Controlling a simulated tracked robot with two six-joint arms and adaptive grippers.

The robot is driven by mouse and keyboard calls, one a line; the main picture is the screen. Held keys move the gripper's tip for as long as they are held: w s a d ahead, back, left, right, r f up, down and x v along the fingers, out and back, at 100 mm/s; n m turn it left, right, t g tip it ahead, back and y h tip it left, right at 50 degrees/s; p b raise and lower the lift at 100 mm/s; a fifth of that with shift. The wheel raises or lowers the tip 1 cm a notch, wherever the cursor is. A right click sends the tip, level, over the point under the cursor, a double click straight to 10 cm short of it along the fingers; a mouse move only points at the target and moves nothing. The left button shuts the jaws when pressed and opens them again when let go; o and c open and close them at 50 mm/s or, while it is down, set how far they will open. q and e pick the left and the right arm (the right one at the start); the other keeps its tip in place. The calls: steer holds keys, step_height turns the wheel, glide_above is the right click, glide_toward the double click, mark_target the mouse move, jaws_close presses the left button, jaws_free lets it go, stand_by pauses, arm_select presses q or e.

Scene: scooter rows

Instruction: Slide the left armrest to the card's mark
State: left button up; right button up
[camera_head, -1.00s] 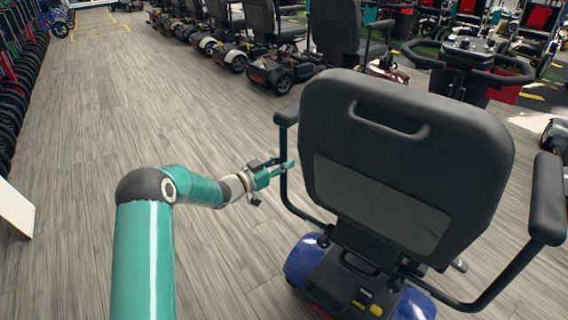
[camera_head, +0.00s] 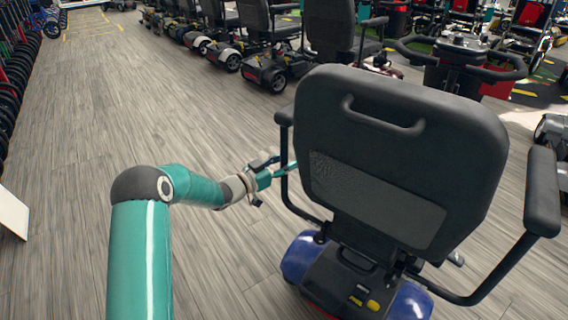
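The left armrest (camera_head: 284,116) of the blue mobility scooter is a black pad on a bent black tube, seen from behind on the left of the seat back (camera_head: 395,160). The seat back hides part of it. My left gripper (camera_head: 279,170) is beside the upright tube below the pad, with a teal finger reaching to or across it. I cannot tell whether it touches, or how far its fingers are apart. No card or mark can be made out on the armrest. My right gripper is out of view.
The right armrest (camera_head: 542,192) stands at the right, and the handlebar (camera_head: 462,58) is beyond the seat. A row of parked scooters (camera_head: 270,45) stands behind. A white panel (camera_head: 12,213) is at the left edge. The wooden floor (camera_head: 100,110) at left is clear.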

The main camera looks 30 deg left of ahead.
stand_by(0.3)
arm_select(q)
steer(key=v, duration=1.2)
